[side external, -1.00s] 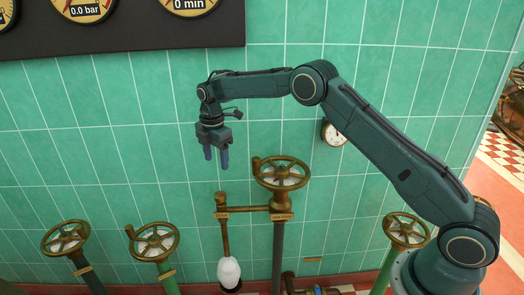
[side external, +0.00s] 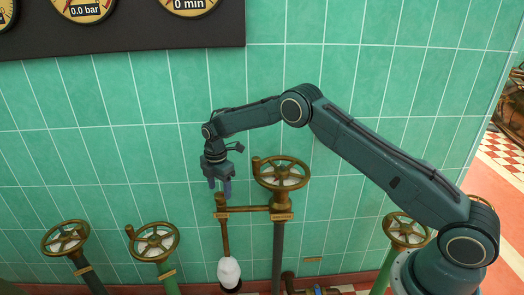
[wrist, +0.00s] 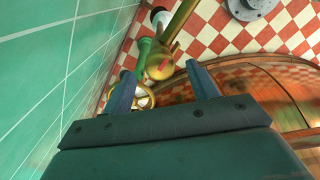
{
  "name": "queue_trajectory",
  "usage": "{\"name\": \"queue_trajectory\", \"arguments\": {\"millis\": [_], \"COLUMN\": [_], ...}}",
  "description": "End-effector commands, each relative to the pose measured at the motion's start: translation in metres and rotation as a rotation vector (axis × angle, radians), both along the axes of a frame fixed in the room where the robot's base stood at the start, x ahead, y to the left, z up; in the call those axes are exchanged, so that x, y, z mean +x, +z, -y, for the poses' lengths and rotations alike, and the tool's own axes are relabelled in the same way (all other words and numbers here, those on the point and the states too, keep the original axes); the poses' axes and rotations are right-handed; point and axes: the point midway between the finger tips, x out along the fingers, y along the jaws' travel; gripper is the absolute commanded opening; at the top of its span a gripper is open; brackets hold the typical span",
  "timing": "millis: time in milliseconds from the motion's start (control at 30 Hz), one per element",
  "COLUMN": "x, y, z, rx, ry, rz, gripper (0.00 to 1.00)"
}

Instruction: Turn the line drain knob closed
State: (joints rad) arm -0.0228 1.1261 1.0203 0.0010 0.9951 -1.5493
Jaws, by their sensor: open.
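A small brass knob (side external: 221,199) tops a thin brass pipe, with an unreadable tag below it; I take it for the line drain knob. In the wrist view a round brass top with a red mark (wrist: 158,66) shows between my fingers, and it seems to be the same knob. My gripper (side external: 219,187) points down, open and empty, just above the knob. In the side view the fingertips come close to the knob's top; I cannot tell whether they touch it.
A brass handwheel (side external: 282,173) stands close right of the knob, joined by a horizontal pipe. A white bottle (side external: 229,272) hangs below. More handwheels stand at left (side external: 153,242) and right (side external: 406,231). The green tiled wall (side external: 100,160) is behind.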

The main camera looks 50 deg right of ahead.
Motion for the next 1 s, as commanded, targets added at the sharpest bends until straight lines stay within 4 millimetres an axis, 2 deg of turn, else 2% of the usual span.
{"name": "queue_trajectory", "arguments": {"millis": [200, 600, 833, 1000], "x": [0.000, 0.000, 0.000, 0.000], "y": [-0.020, -0.024, -0.024, -0.024], "z": [0.000, 0.000, 0.000, 0.000], "rx": [0.000, 0.000, 0.000, 0.000], "ry": [0.000, 0.000, 0.000, -0.003], "rz": [0.000, 0.000, 0.000, 0.000], "gripper": [0.59, 0.59, 0.14, 0.14]}}
